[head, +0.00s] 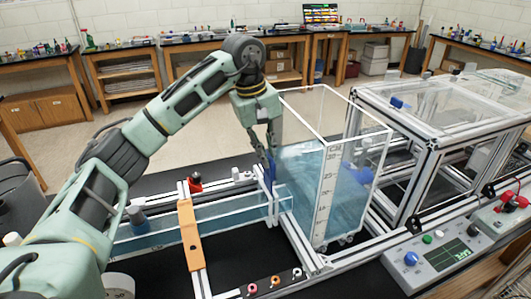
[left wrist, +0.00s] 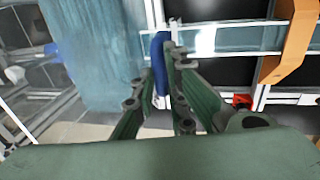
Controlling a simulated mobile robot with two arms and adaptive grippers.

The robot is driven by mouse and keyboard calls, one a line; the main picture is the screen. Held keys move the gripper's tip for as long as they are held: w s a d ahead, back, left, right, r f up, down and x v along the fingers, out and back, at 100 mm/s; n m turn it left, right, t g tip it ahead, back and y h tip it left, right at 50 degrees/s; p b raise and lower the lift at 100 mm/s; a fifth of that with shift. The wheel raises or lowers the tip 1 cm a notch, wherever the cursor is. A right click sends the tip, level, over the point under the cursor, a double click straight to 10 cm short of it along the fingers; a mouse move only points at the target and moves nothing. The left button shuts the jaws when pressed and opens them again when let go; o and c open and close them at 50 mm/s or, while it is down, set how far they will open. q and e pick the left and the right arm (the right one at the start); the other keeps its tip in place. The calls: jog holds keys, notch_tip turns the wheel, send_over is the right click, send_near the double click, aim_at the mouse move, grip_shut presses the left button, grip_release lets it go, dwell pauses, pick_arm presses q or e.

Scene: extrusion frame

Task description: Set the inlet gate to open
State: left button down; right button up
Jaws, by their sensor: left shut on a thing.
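The inlet gate shows as a blue handle (head: 270,172) where the clear water channel (head: 236,207) meets the tall clear tank (head: 328,190). My left gripper (head: 268,152) reaches down from above and is shut on the blue handle. In the left wrist view the blue handle (left wrist: 160,62) stands between the two green fingers of the left gripper (left wrist: 162,75). The gate's plate is mostly hidden, so I cannot tell how far it is raised. Water shows in both the tank and the channel. My right gripper is not in view.
An orange crosspiece (head: 189,235) spans the channel. A red knob (head: 195,184) sits behind the channel. A control box (head: 437,250) with a blue knob and a screen stands at the front right. A clear-panelled frame (head: 432,130) stands right of the tank.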

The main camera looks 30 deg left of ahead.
pick_arm(q)
jog(key=c, duration=1.8)
grip_release()
jog(key=shift+f, duration=0.1)
notch_tip(320, 180, up, 12)
jog(key=s+a, duration=0.1)
jog(key=shift+s+a, duration=0.25)
jog(key=shift+s, duration=0.05)
jog(key=shift+f, duration=0.15)
